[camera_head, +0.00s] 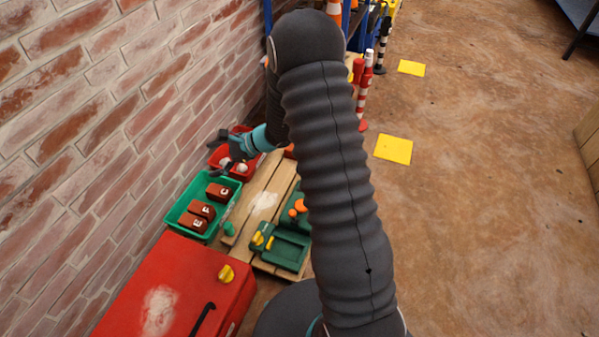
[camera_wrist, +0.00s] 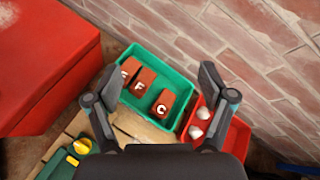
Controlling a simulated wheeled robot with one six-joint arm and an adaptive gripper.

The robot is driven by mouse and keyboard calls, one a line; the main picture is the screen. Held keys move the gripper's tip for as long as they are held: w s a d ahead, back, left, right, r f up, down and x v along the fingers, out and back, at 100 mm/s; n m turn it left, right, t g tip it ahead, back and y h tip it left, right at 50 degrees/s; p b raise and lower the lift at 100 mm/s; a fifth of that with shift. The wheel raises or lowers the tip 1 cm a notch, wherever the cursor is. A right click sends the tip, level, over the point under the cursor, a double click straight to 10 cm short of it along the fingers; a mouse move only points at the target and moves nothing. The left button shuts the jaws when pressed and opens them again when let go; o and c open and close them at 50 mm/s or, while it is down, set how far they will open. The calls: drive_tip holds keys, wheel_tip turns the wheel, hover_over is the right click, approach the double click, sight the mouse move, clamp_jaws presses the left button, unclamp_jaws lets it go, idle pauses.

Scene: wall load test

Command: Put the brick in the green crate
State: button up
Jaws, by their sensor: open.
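The green crate (camera_head: 186,234) stands beside the brick wall on a wooden pallet; it also shows in the wrist view (camera_wrist: 166,66). Inside it lie red-brown bricks with white letters: brick C (camera_head: 220,192), brick F (camera_head: 203,209) and brick E (camera_head: 194,224). In the wrist view, brick C (camera_wrist: 164,103) and brick F (camera_wrist: 144,82) lie apart, and the third is partly hidden by a finger. My gripper (camera_head: 221,153) is open and empty, above the area of the green crate and the red bin. Its fingers (camera_wrist: 160,78) frame the bricks from above. No brick shows outside the crate.
A red bin (camera_head: 240,139) with white round things adjoins the crate's far end. A large red box (camera_head: 185,285) stands at the near side. Green and yellow items (camera_head: 283,248) lie on the pallet (camera_head: 262,190). The brown floor at right is mostly clear.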

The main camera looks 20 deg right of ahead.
drive_tip(key=s+r+n+g+h, duration=0.35)
drive_tip(key=s+r+n, duration=0.75)
drive_tip(key=s+r, duration=0.65)
drive_tip(key=s+d+r+n+t+h, duration=0.2)
drive_tip(key=s+d+r+n+h, duration=0.1)
drive_tip(key=s+d, duration=0.3)
drive_tip(key=s+d+r+n+t+h, duration=0.2)
drive_tip(key=s+d+r+n+h, duration=0.2)
drive_tip(key=s, duration=0.7)
drive_tip(key=shift+d+r+h, duration=0.15)
drive_tip(key=shift+d+h, duration=0.3)
drive_tip(key=shift+d, duration=0.55)
